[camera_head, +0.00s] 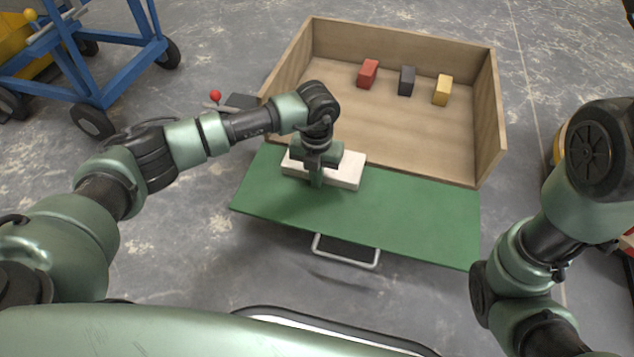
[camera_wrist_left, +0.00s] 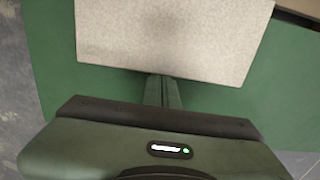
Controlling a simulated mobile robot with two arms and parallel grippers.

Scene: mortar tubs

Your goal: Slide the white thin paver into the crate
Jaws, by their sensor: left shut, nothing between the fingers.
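The white thin paver (camera_head: 347,170) lies flat on the green board in front of the wooden crate (camera_head: 400,135), near the board's left part. It also shows large in the left wrist view (camera_wrist_left: 175,35). My left gripper (camera_head: 317,182) is shut and empty, pointing down at the near long side of the paver. In the left wrist view its closed fingertips (camera_wrist_left: 161,82) are at the paver's near edge; I cannot tell for sure whether they touch it. The gripper hides part of the paver in the head view. My right gripper is not in view.
The green board (camera_head: 420,220) meets the crate's open front and has a metal handle (camera_head: 345,255) on its near side. Red (camera_head: 367,74), dark grey (camera_head: 406,81) and yellow (camera_head: 442,90) blocks stand at the crate's back. The crate floor before them is clear. A blue cart (camera_head: 95,60) stands at far left.

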